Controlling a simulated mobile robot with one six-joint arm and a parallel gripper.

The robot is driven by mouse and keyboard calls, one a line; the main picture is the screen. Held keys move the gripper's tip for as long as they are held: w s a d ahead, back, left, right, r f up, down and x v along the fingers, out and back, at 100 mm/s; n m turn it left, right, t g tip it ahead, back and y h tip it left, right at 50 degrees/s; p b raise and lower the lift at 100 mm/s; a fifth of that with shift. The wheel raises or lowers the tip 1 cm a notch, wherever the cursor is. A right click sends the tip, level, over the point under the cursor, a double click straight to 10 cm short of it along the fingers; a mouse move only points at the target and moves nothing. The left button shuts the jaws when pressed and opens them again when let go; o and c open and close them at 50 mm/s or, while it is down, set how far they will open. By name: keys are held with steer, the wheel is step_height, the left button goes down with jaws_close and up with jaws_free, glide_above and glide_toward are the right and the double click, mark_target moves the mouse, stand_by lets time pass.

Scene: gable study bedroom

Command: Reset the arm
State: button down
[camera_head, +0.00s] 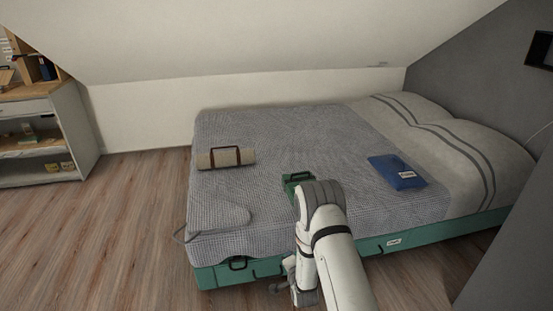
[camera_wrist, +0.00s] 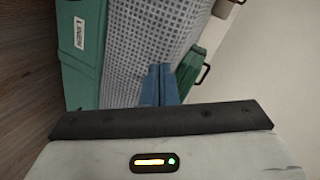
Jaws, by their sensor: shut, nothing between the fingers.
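My white arm reaches in from the bottom of the head view, bent at a grey-capped joint in front of the bed (camera_head: 270,135). My gripper (camera_head: 302,292) hangs low beside the bed's green side, partly hidden by the arm. In the wrist view my gripper (camera_wrist: 160,72) shows two blue-grey fingers pressed together, with nothing between them. Behind them are the grey bedspread (camera_wrist: 142,40) and the green bed frame (camera_wrist: 82,50) with a white label.
A green case (camera_head: 293,182) lies near the bed's front edge, partly behind my arm; it also shows in the wrist view (camera_wrist: 188,72). A beige roll (camera_head: 226,157) and a blue packet (camera_head: 397,171) lie on the bed. Wooden floor (camera_head: 100,230) is clear at left, before a shelf (camera_head: 45,135).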

steer(key=s+d+r+n+g+h+p, duration=0.15)
steer(key=r+p, duration=0.25)
steer(key=r, duration=0.8)
steer(key=s+d+r+n+g+p, duration=0.2)
steer(key=s+r+p, duration=0.15)
steer(key=r, duration=0.85)
steer(key=s+d+r+n+g+p, duration=0.15)
steer(key=r+p, duration=0.25)
steer(key=r, duration=0.9)
steer(key=s+d+r+n+g+p, duration=0.2)
steer(key=s+r+p, duration=0.4)
steer(key=s+r, duration=0.6)
steer(key=s+d+r+n+g+p, duration=0.3)
steer(key=s+r+p, duration=0.3)
steer(key=s+r, duration=0.7)
steer(key=s+n+g+h, duration=0.1)
steer(key=s, duration=0.3)
steer(key=shift+s, duration=0.15)
